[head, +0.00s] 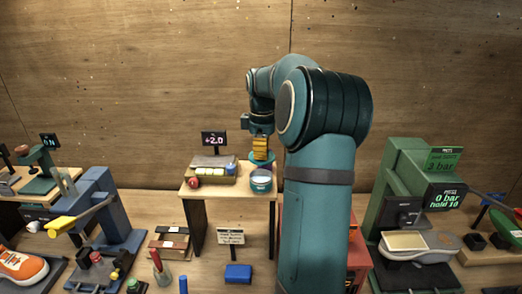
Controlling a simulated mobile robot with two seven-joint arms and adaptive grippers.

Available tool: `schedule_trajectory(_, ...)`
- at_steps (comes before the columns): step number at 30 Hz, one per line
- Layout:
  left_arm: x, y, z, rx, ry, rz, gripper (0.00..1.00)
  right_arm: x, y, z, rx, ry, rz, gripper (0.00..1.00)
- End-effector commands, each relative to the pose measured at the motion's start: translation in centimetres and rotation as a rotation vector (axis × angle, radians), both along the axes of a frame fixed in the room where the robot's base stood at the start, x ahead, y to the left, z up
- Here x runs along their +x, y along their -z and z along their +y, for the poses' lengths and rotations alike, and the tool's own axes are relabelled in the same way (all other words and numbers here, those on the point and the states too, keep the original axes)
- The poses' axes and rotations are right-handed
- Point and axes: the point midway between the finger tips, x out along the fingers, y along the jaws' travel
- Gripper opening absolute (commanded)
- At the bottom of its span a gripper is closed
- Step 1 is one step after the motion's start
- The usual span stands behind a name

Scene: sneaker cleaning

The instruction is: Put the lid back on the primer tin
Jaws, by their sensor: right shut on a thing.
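The primer tin (261,183), a small round tin with blue and pale bands, stands at the right end of the small raised wooden table. My right gripper (261,158) is directly above the tin, with orange parts showing at its end. It is shut on a thin teal disc, which looks like the lid (263,163). The lid appears a little above the tin and apart from it, though the small size makes the gap hard to judge. The fingertips are too small to see clearly. My left gripper is not in view.
A "+2.0" display (214,139) is behind. A green press (410,190) is at right, a blue fixture (105,215) at left. My right arm hides the area right of the tin.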

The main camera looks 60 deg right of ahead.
Motion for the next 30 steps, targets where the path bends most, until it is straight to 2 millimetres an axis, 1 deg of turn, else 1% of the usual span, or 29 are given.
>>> schedule_trajectory(1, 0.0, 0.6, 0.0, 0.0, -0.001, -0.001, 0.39, 0.0, 0.7, 0.0, 0.001, 0.0, 0.0, 0.0)
schedule_trajectory(11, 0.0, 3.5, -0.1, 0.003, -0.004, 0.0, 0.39, 0.0, 3.6, 0.0, 0.001, 0.0, 0.0, 0.0)
schedule_trajectory(16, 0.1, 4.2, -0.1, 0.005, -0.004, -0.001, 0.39, 0.0, 4.9, 0.0, 0.001, -0.001, 0.0, 0.0)
schedule_trajectory(21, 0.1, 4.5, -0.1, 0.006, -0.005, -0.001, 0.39, 0.0, 5.5, 0.0, 0.001, -0.001, 0.0, 0.0)
schedule_trajectory(30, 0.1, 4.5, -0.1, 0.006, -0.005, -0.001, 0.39, 0.0, 5.5, 0.0, 0.0, -0.001, 0.0, 0.0)
